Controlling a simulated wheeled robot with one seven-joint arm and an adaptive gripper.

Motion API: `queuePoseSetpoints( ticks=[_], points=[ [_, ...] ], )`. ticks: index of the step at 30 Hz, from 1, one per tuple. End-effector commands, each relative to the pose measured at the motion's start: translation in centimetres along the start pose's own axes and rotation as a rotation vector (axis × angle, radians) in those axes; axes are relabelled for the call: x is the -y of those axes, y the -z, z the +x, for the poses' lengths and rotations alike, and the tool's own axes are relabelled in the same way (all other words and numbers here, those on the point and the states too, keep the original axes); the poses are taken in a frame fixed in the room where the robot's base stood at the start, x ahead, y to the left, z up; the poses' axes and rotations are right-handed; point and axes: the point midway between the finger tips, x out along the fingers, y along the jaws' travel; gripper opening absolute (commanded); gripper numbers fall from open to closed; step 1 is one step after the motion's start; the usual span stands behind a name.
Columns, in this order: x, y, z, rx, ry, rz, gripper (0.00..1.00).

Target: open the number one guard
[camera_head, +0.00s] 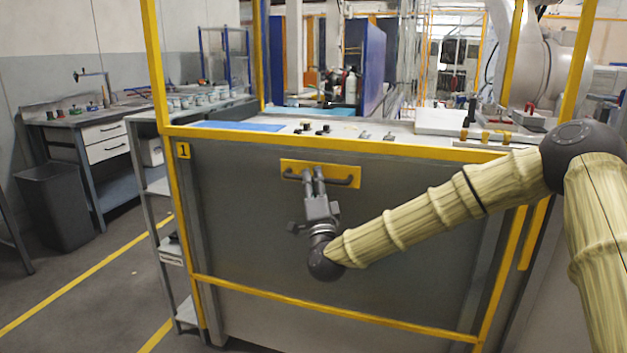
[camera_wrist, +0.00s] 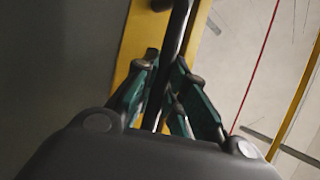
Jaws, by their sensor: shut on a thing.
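The number one guard (camera_head: 260,225) is a grey panel in a yellow frame, with a yellow "1" label (camera_head: 183,151) at its upper left. A dark bar handle (camera_head: 346,182) is fixed on a yellow plate (camera_head: 287,166) near the panel's top. My gripper (camera_head: 312,174) reaches up to the handle from below and in front. In the wrist view, its fingers (camera_wrist: 167,80) stand on both sides of the dark handle bar (camera_wrist: 178,30) and are shut on it. The part of the bar between the fingers is partly hidden.
Behind the panel is a worktop (camera_head: 400,128) with small parts and a white block (camera_head: 442,121). A grey shelf stand (camera_head: 160,185) is close on the left. A dark bin (camera_head: 55,205) and a workbench (camera_head: 75,118) stand farther left. Floor with yellow lines (camera_head: 85,275) lies open at left.

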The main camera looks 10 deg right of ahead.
Motion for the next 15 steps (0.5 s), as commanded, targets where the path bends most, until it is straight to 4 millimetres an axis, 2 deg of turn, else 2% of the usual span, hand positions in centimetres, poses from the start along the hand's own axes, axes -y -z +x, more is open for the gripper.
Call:
queuePoseSetpoints(
  ticks=[1,4,15],
  points=[
    [-0.03,-0.07,-0.05,0.002,-0.001,0.0,0.17],
    [-0.01,-0.07,-0.04,0.001,-0.001,0.0,0.35],
    [0.01,-0.03,-0.19,0.001,0.0,0.0,0.35]
  ],
)
